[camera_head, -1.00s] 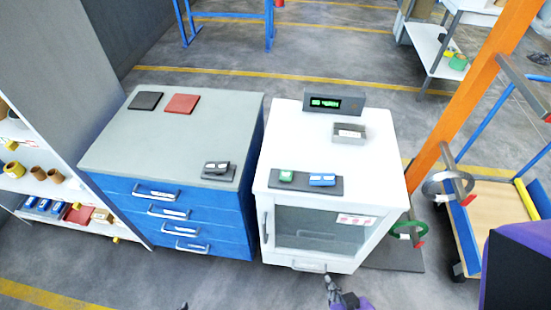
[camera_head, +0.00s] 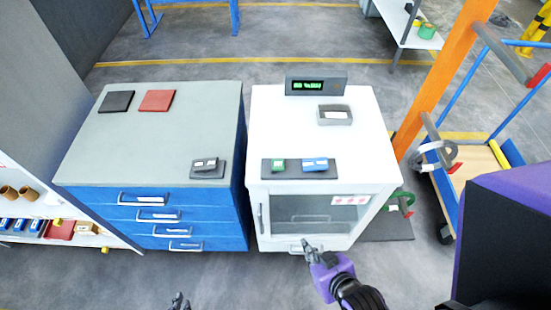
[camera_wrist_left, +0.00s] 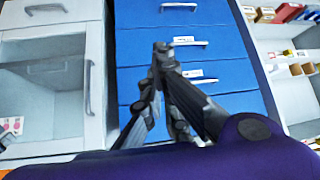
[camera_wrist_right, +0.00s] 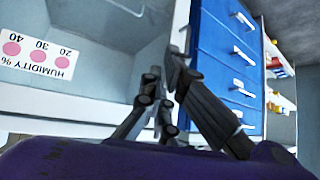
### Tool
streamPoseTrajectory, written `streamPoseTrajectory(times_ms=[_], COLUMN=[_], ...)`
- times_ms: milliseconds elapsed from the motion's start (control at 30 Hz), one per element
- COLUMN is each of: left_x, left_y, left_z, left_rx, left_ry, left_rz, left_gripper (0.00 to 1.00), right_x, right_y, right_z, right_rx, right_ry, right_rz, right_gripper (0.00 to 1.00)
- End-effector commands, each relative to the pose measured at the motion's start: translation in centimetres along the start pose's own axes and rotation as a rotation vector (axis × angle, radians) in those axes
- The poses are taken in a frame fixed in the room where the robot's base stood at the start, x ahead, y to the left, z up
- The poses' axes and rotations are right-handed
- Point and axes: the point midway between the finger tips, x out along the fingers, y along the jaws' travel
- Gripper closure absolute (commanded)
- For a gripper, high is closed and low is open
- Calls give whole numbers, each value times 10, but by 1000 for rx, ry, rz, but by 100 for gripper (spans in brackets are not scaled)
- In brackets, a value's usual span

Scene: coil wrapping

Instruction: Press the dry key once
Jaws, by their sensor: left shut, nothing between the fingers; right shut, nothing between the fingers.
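A dark key panel (camera_head: 300,168) lies on the front of the white cabinet's (camera_head: 262,120) top. It carries a green key (camera_head: 278,165) and a blue key (camera_head: 315,164); their labels are too small to read, so I cannot tell which is the dry key. My right gripper (camera_head: 307,244) is shut and empty, in front of the cabinet's lower front and apart from the keys. My left gripper (camera_head: 180,299) is shut and empty at the bottom of the head view, before the blue drawer cabinet. Its fingers also show in the left wrist view (camera_wrist_left: 160,48).
A display with green text (camera_head: 317,85) and a grey tray (camera_head: 335,115) stand on the white cabinet. A humidity card (camera_wrist_right: 38,50) shows behind its glass. The blue drawer cabinet (camera_head: 150,215) bears black and red pads and a small dark device (camera_head: 207,167). An orange post (camera_head: 440,85) rises at right.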

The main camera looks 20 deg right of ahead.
Motion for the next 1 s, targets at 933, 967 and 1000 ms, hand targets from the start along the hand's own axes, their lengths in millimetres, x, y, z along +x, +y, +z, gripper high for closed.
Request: streamPoseTrajectory(times_ms=[933, 967, 1000], left_x=[7, 7, 7], left_y=[-8, -8, -7], left_z=[9, 9, 9], left_rx=[17, 15, 13], left_ry=[-5, -5, -4], left_rz=[-9, -9, -10], left_gripper=[100, 100, 100], right_x=[-15, -17, -19], right_y=[-34, -29, -24], right_z=[-330, -334, -339], right_rx=[-1293, -1304, -1316], right_ry=[239, 231, 225], right_rz=[-611, -605, -598], right_gripper=[100, 100, 100])
